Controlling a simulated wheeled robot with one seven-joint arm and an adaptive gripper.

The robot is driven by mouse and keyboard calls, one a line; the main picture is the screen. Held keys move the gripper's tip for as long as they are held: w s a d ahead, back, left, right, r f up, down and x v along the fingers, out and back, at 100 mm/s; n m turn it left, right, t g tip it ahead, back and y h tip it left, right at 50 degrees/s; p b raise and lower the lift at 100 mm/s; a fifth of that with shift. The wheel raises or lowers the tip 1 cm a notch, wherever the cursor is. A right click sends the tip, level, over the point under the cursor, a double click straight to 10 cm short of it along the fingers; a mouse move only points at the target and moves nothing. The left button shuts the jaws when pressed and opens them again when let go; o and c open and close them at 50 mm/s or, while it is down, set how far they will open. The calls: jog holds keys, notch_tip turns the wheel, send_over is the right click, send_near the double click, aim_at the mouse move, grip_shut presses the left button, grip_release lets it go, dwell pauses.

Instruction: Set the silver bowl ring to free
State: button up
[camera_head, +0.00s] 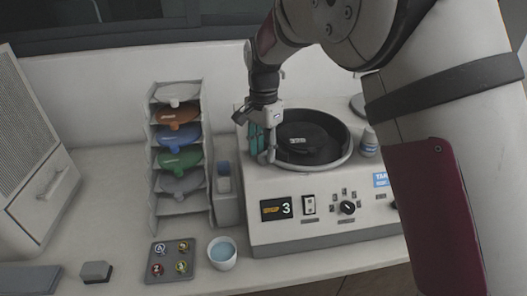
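The silver bowl ring (343,161) is the pale metal rim around a dark bowl (325,150) on top of the white press (265,188). A dark round piece with a small light label sits inside the bowl. My gripper (264,152) points down at the left side of the ring, with teal and grey parts by the rim. I cannot tell whether it touches the ring or whether its fingers are open or shut. My gripper hides part of the ring's left side.
The press front has a display (276,208) reading 3, a switch (308,204) and a black knob (347,207). A small bottle (369,146) stands right of the bowl. A rack (152,205) of coloured pieces stands left. A cup (222,264) and button tray (170,262) are in front.

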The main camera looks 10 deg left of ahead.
aim_at(265, 153)
notch_tip(265, 153, up, 11)
dwell(0.3)
jog(key=s+d+r+n+t+y, duration=0.1)
jog(key=s+d+r+n, duration=0.1)
jog(key=s+d+r, duration=0.35)
jog(key=s+d+r+n+t, duration=0.1)
jog(key=s+d+r, duration=0.2)
jog(key=s+d, duration=0.55)
jog(key=s+d+f+n+t+h, duration=0.1)
jog(key=s+d+f+n+t, duration=0.2)
jog(key=s+d, duration=0.9)
jog(key=s+f+n, duration=0.2)
jog(key=s, duration=0.1)
jog(key=shift+s+f, duration=0.15)
jog(key=shift+f, duration=0.1)
